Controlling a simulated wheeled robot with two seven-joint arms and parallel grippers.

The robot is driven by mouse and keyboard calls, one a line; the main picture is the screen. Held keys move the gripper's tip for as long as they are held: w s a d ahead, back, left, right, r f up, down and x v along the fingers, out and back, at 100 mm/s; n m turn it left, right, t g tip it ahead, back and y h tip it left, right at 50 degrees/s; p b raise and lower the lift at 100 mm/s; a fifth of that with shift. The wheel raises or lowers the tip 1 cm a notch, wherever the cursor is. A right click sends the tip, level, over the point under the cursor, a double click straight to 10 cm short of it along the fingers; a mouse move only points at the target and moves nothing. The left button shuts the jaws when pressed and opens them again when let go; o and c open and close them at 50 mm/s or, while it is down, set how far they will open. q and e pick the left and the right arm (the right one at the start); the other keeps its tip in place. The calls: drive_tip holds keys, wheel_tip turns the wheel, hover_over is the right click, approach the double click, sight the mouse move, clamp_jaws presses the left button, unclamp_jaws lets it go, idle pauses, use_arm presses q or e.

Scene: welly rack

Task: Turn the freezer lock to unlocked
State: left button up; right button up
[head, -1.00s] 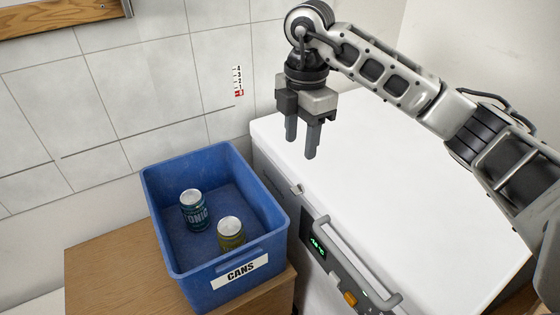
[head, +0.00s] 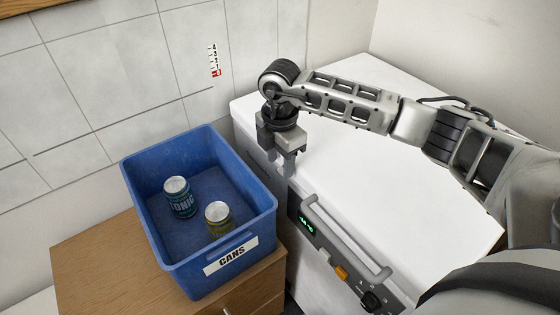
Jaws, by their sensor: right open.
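The white chest freezer (head: 400,190) stands at the right, with a dark control panel (head: 318,239) on its front. My right gripper (head: 282,167) points down at the freezer's front left edge, its fingers a little apart and empty. I cannot tell whether it touches the freezer. A small silver fitting on that edge, possibly the lock, is hidden behind the gripper now. A black knob (head: 371,300) sits at the panel's near end; I cannot tell its setting. My left gripper is not in view.
A blue crate (head: 268,214) labelled CANS stands on a wooden cabinet (head: 95,265) left of the freezer. It holds a tonic can (head: 179,199) and a yellowish can (head: 218,219). A grey handle (head: 345,238) juts out along the freezer's front.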

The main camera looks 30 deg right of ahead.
drive_tip(key=shift+f, duration=0.75)
